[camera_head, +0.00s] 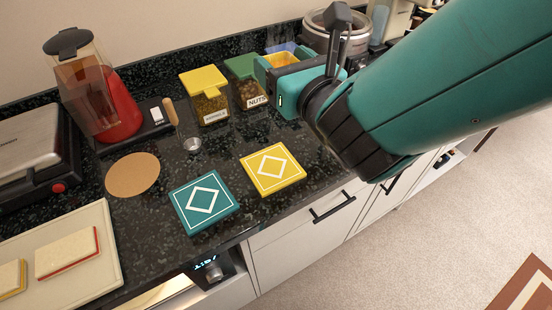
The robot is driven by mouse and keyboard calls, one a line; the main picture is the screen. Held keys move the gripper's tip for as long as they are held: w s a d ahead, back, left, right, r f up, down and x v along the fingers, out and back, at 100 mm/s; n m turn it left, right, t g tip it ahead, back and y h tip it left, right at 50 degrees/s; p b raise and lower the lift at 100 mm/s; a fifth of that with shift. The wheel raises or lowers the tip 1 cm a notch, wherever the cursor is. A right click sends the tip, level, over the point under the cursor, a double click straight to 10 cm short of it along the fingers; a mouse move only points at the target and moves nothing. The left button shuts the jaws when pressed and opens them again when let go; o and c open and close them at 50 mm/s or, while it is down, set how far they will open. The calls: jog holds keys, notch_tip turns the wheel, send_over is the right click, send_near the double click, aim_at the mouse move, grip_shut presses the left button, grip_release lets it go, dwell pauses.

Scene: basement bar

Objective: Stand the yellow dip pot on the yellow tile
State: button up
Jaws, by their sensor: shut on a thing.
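The yellow tile (272,168) lies flat on the dark counter near its front edge, with a white diamond outline and nothing on it. My gripper (283,67) is behind and slightly right of the tile, in front of the row of jars. It is shut on the yellow dip pot (282,60), whose yellow rim and orange inside show between the teal fingers. The pot's lower part is hidden by my gripper, so I cannot tell how high it is above the counter.
A teal tile (204,201) lies left of the yellow one. A yellow-lidded jar (207,104) and a green-lidded nuts jar (249,93) stand behind.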

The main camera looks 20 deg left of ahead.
jog(key=shift+s+a+f+b, duration=0.5)
jog(key=shift+s+a, duration=0.1)
jog(key=shift+s, duration=0.15)
notch_tip(320, 180, down, 19)
jog(key=b, duration=1.4)
jog(key=shift+r, duration=0.25)
jog(key=o, duration=1.1)
jog(key=shift+o, duration=0.2)
